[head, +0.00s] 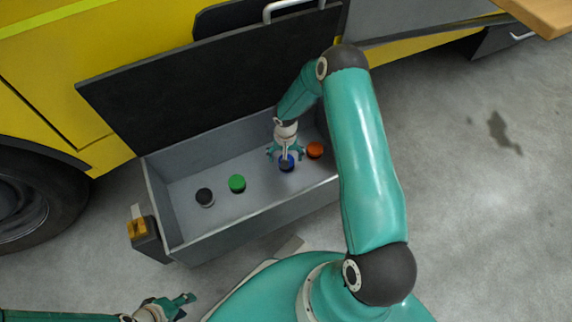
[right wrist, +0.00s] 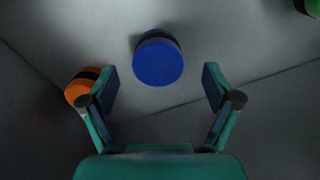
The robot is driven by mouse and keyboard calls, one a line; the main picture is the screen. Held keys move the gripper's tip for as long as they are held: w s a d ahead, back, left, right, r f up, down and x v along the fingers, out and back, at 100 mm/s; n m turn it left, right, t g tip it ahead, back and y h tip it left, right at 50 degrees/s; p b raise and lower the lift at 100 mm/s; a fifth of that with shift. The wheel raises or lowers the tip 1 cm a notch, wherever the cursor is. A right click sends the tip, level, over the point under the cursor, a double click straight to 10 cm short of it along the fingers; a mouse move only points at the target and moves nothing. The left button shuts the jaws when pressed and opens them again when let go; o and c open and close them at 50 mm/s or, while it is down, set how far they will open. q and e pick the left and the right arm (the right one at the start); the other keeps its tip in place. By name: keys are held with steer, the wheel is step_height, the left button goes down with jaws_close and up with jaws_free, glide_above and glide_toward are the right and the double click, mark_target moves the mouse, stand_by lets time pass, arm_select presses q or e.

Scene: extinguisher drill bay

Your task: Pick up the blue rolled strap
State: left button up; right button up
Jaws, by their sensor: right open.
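The blue rolled strap (head: 287,167) stands on the floor of an open grey box, partly covered from above by my right gripper (head: 286,155) in the head view. In the right wrist view the blue strap (right wrist: 158,62) is a round roll with a dark band. It lies between the lines of the right gripper's fingers (right wrist: 159,88), slightly beyond the tips, with no contact visible. The right gripper is open and empty. My left gripper (head: 184,305) is at the lower left, outside the box, with its fingers apart and nothing between them.
The grey box (head: 255,228) also holds an orange roll (head: 315,150), close on the right, a green roll (head: 237,183) and a black roll (head: 205,197). Its dark lid (head: 200,95) stands open behind, against the yellow vehicle (head: 60,75). A wheel (head: 35,195) is at left.

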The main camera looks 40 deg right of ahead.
step_height(320, 180, down, 4)
steer(key=shift+d+r+b, duration=0.15)
steer(key=shift+r+b, duration=0.1)
steer(key=shift+b, duration=0.3)
steer(key=shift+r, duration=0.1)
steer(key=c, duration=1.4)
